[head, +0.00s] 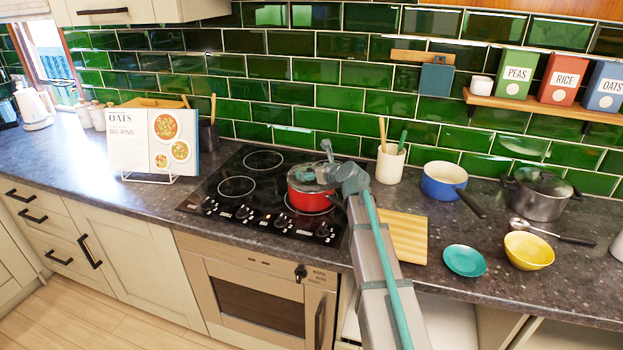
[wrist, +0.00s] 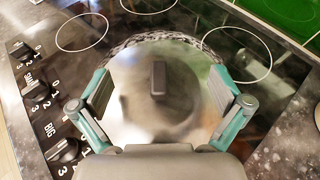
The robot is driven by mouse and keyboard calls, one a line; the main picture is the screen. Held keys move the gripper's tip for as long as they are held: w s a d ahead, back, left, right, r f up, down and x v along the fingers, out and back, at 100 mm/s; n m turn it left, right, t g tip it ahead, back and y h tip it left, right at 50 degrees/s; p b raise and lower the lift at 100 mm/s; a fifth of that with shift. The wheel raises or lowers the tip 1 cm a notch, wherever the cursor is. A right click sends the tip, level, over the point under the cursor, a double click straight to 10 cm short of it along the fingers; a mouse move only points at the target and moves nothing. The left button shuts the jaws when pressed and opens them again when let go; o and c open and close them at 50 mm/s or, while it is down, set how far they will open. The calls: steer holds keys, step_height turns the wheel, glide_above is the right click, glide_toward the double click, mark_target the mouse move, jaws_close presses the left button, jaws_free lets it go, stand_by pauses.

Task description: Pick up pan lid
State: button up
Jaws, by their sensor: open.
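The pan lid (wrist: 150,110) is round and see-through with a shiny rim and a dark upright handle (wrist: 158,78). In the head view the lid (head: 300,186) sits on a red pan (head: 308,200) on the hob, partly hidden by my gripper. My gripper (wrist: 162,88) is open above the lid. Its two teal and grey fingers are spread on either side of the handle, apart from it. In the head view my gripper (head: 325,168) is over the pan.
The black hob (head: 262,215) has knobs along its front. To the right are a wooden board (head: 408,235), a utensil pot (head: 390,163), a blue pan (head: 443,182), a teal plate (head: 464,260), a yellow bowl (head: 528,251) and a dark lidded pot (head: 537,200). A cookbook (head: 155,142) stands left.

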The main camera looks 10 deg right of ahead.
mark_target(308, 171)
steer(key=x, duration=0.3)
steer(key=shift+w+a+p, duration=0.1)
steer(key=shift+w+p, duration=0.1)
steer(key=shift+p, duration=0.1)
steer(key=shift+s, duration=0.2)
jaws_close()
